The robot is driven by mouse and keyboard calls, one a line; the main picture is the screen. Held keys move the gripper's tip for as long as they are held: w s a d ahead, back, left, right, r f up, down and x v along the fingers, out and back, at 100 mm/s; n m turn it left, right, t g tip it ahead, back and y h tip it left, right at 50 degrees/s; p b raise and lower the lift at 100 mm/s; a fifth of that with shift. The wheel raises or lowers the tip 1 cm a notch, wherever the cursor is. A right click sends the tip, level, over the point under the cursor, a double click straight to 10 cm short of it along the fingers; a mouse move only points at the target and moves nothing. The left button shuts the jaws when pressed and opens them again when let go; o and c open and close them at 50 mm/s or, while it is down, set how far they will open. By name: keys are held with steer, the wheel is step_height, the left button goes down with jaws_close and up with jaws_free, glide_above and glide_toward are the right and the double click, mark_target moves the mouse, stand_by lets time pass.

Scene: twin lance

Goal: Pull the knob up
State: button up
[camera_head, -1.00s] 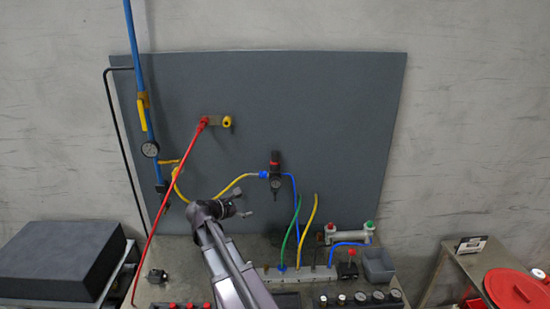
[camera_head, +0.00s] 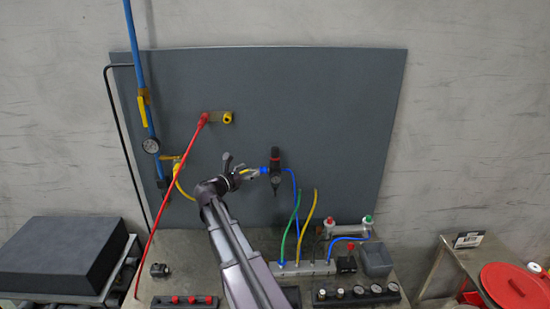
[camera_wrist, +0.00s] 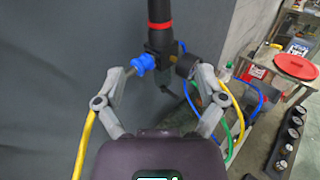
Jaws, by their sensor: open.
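The regulator (camera_head: 275,179) hangs on the grey panel, with a black knob (camera_head: 275,152) and a red ring at its top. In the wrist view the knob (camera_wrist: 158,9) stands at the top edge, partly cut off, above the red ring and the dark body (camera_wrist: 160,43). My gripper (camera_head: 242,167) is left of the regulator in the head view. In the wrist view my gripper (camera_wrist: 161,72) is open and empty, its fingers spread to either side below the knob. I cannot tell whether a finger touches the body or its fittings.
A blue fitting (camera_wrist: 142,64) and a yellow hose (camera_wrist: 83,145) are beside the left finger. Blue and green hoses pass near the right finger. The panel (camera_head: 340,110) is clear above and right of the regulator.

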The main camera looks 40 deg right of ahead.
mark_target(272, 159)
steer(key=d, duration=0.4)
steer(key=w+d, duration=0.1)
steer(key=d, duration=0.4)
steer(key=w+d, duration=0.1)
steer(key=d, duration=0.3)
steer(key=shift+w+d, duration=0.1)
steer(key=shift+d, duration=0.1)
